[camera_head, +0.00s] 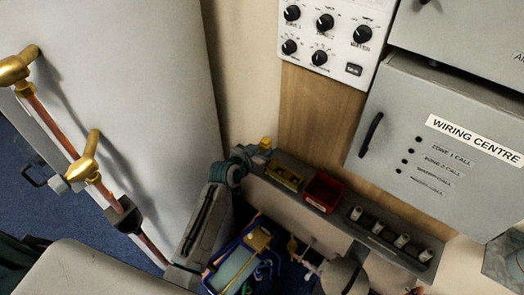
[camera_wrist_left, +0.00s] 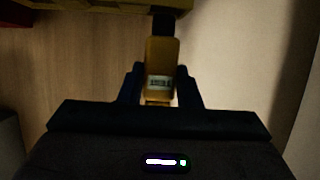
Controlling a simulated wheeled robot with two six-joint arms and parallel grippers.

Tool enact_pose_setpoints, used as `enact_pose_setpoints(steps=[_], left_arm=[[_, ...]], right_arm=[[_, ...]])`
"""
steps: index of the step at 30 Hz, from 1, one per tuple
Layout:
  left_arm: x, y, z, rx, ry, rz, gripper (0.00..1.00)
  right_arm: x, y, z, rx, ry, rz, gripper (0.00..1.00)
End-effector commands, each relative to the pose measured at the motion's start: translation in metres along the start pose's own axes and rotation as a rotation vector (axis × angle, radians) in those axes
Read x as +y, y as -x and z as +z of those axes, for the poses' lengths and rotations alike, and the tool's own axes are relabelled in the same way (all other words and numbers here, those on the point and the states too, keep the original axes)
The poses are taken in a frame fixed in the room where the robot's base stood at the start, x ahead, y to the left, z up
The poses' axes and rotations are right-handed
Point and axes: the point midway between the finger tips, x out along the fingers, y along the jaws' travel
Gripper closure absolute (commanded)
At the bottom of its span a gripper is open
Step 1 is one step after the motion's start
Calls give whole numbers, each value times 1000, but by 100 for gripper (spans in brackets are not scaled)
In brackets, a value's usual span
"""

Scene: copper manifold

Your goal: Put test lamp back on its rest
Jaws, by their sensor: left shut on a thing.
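The test lamp is a small yellow block with a white label and a dark tip. In the left wrist view the test lamp (camera_wrist_left: 160,65) stands between the two dark fingers of my left gripper (camera_wrist_left: 160,92), which is shut on it. In the head view my left gripper (camera_head: 259,150) is at the left end of the wall shelf, and a bit of the yellow lamp (camera_head: 266,142) shows above it. I cannot make out which part is the lamp's rest.
A red bin (camera_head: 323,191) and several small cylinders sit along the grey shelf (camera_head: 345,226). The grey wiring centre box (camera_head: 400,110) and a white dial panel (camera_head: 325,65) are above.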

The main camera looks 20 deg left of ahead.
Motion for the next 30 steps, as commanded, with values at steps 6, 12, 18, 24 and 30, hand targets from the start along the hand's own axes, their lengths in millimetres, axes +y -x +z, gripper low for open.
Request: enact_pose_setpoints(steps=[6, 12, 18, 24, 30], left_arm=[[0, -2, 5, 0, 0, 0, 95], [0, -4, 8, 0, 0, 0, 95], [0, -5, 12, 0, 0, 0, 95], [0, -7, 16, 0, 0, 0, 95], [0, -7, 16, 0, 0, 0, 48]], right_arm=[[-5, -4, 0, 0, -2, -5, 59], [-5, -7, 1, 0, -2, -5, 59], [-5, -9, 1, -1, -2, -4, 59], [-3, -12, 2, -1, -1, -2, 59], [-1, -12, 2, -1, 0, 0, 59]])
